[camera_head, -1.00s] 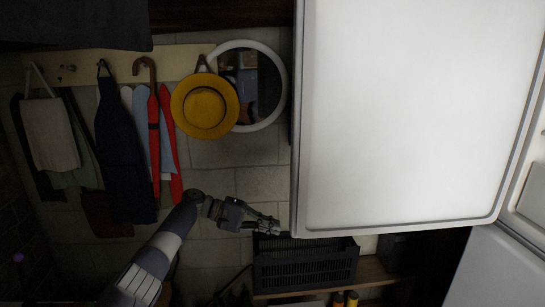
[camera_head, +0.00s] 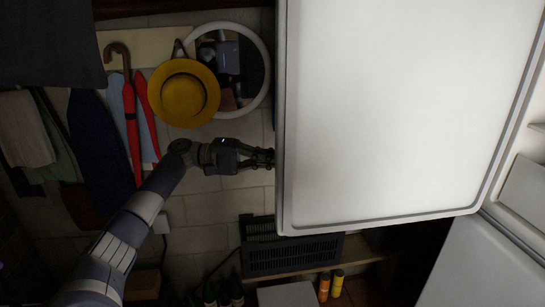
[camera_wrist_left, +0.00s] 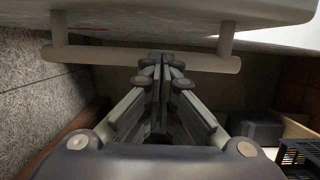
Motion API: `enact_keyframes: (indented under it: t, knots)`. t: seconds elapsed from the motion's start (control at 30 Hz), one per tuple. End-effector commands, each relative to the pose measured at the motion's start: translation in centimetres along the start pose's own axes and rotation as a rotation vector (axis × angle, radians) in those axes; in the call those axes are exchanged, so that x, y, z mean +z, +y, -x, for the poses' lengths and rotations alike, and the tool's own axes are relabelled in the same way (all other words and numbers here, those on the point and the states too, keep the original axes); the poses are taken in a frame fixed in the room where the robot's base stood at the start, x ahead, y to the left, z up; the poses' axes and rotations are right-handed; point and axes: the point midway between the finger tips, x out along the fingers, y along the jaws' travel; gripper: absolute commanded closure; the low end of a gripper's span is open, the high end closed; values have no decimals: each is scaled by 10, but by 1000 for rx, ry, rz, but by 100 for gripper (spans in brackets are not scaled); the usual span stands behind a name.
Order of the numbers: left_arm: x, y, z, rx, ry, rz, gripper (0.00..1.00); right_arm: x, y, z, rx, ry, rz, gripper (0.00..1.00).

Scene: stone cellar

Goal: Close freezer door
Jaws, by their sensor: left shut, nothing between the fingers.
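The white freezer door (camera_head: 400,110) stands open and fills the right half of the head view, its inner side facing me. Part of the freezer body (camera_head: 525,195) shows at the right edge. My left gripper (camera_head: 268,158) is shut and empty at the door's left edge, its tips partly behind that edge. In the left wrist view, the door (camera_wrist_left: 190,17) is along the top with a grey bar handle (camera_wrist_left: 95,54) on its outer side. The left fingertips (camera_wrist_left: 163,62) overlap the bar's middle; I cannot tell whether they touch it. My right gripper is not in view.
A yellow hat (camera_head: 184,93), a round mirror (camera_head: 262,50) and red umbrellas (camera_head: 131,135) hang on the stone wall at left. A black crate (camera_head: 290,255) is below the door. Bottles (camera_head: 325,288) stand low by a shelf.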

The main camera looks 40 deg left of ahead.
Motion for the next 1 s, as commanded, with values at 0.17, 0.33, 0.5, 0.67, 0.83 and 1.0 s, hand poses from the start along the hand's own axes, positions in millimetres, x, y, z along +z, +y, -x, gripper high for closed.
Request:
enact_keyframes:
  t: [0.17, 0.33, 0.5, 0.67, 0.83, 1.0]
  knots:
    - [16, 0, -2, -7, 2, 2, 100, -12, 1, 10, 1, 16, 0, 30]
    - [27, -1, -4, -5, 3, 2, 100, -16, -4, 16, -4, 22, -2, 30]
    - [33, -1, -6, -4, 4, 0, 100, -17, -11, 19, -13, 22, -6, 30]
    - [34, -2, -6, -3, 5, 1, 100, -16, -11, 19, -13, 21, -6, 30]
    - [34, -2, -6, -3, 5, 1, 100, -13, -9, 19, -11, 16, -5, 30]
    - [34, -1, -9, -2, 4, 0, 100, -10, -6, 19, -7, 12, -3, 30]
